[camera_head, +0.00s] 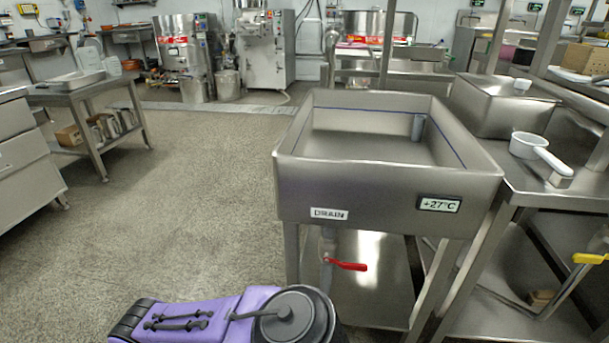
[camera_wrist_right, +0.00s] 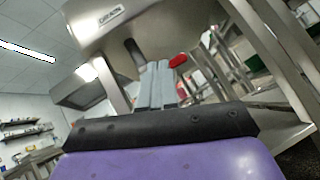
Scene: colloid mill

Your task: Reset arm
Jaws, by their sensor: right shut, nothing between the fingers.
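My right gripper (camera_wrist_right: 157,72) shows in the right wrist view with its two grey fingers together and nothing between them. Behind the fingers in that view are the underside of the steel sink (camera_wrist_right: 160,30), its drain pipe (camera_wrist_right: 133,52) and the red valve handle (camera_wrist_right: 178,60). I cannot tell how far the fingertips are from them. In the head view a purple and black part of my arm (camera_head: 200,318) lies along the bottom edge, in front of the sink (camera_head: 240,190). No gripper fingers show in the head view, and my left gripper is not seen.
The sink stands on legs over a lower shelf (camera_head: 375,285); the red handle (camera_head: 346,265) sticks out under its front. A steel table (camera_head: 575,198) with a white ladle (camera_head: 530,147) adjoins it at right. Open floor (camera_head: 180,200) lies to the left, up to a low table (camera_head: 75,90).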

